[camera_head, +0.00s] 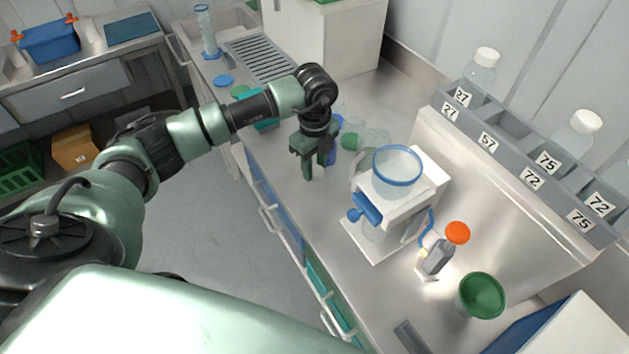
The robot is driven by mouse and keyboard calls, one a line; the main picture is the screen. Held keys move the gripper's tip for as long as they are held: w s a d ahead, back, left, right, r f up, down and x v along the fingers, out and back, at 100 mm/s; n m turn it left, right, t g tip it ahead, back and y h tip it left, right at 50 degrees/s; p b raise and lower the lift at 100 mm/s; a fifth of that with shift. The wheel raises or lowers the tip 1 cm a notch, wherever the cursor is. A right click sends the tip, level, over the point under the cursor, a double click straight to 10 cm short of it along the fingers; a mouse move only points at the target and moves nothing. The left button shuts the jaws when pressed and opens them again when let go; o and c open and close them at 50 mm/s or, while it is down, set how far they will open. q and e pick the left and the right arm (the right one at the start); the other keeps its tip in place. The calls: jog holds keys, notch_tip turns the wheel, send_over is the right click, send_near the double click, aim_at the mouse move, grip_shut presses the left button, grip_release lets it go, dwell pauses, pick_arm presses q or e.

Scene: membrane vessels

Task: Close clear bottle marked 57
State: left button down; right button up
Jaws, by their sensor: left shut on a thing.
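My left gripper (316,160) points down over the steel bench, left of the white filter stand. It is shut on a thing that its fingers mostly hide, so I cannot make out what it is. A blue part (331,156) shows right beside the fingers. Clear vessels (374,138) and a green round piece (349,141) are on the bench just behind and to the right. The rack slot labelled 57 (488,142) shows no bottle standing in it. I cannot read 57 on any bottle. My right gripper is not in view.
The white stand (408,200) with a clear blue-rimmed funnel (397,166) stands right of the gripper. The grey rack (520,160) holds capped bottles. Blue (223,81) and green discs lie by the drain grid.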

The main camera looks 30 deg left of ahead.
aim_at(314, 170)
pick_arm(q)
notch_tip(314, 170, up, 12)
jog(key=b, duration=0.2)
jog(key=shift+r+b, duration=0.25)
jog(key=shift+b, duration=0.05)
